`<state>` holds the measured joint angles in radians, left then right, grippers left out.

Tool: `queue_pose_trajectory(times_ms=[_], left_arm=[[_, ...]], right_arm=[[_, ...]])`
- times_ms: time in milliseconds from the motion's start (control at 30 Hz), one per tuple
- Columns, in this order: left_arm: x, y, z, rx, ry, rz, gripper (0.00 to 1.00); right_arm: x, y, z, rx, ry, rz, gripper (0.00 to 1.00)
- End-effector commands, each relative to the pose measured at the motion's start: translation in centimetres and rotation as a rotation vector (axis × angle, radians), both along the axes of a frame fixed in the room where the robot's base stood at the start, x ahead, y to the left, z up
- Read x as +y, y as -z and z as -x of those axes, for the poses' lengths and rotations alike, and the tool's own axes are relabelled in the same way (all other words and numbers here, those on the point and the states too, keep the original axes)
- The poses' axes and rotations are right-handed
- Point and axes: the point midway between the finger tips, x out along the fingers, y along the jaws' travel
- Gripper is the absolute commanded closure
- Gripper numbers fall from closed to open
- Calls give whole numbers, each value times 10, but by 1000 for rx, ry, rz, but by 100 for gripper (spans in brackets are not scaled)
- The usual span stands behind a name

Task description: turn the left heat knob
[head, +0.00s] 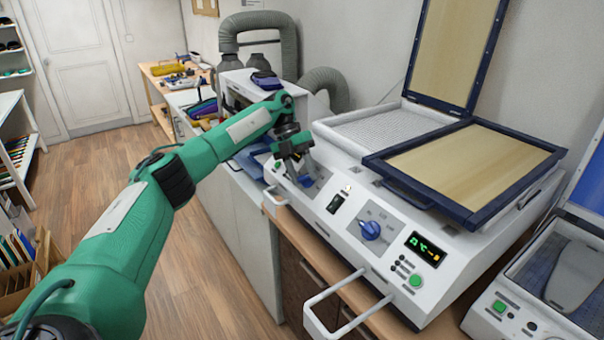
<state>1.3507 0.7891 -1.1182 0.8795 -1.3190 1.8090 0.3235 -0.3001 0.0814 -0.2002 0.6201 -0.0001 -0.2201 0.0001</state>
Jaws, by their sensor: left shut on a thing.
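The white heating machine (335,240) stands on the bench at the right. My left gripper (303,172) is at the left end of its sloping front panel, pointing down. It is shut on the left heat knob (306,181), of which only a little blue shows; the fingers hide the rest, so its pointer cannot be read. A second blue knob (370,230) is in plain view on the right part of the panel. My right gripper is not in view.
A black rocker switch (335,204), a lit display (425,249) and a green button (416,281) are on the panel. A white handle (335,300) juts out in front. A blue-framed lid (458,60) stands raised. Another machine (560,280) is at the right. The wooden floor (205,285) is clear.

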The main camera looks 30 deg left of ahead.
Motion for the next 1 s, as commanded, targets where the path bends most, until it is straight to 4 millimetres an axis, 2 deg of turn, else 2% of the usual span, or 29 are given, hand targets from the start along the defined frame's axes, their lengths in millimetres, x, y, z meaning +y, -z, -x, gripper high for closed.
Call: queue_pose_trajectory(times_ms=[433, 467, 533, 567, 867, 1000], left_arm=[[-1, 3, 1, 4, 8, -7, 81], [-1, 4, 1, 4, 8, -7, 52], [-1, 3, 1, 4, 8, -6, 39], [-1, 3, 1, 3, 8, -6, 36], [0, 0, 0, 0, 7, -5, 36], [6, -9, -3, -2, 6, -5, 36]], right_arm=[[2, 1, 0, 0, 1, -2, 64], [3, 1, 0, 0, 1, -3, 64], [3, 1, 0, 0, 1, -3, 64], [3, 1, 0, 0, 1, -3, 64], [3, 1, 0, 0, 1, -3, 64], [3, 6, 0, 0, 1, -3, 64]])
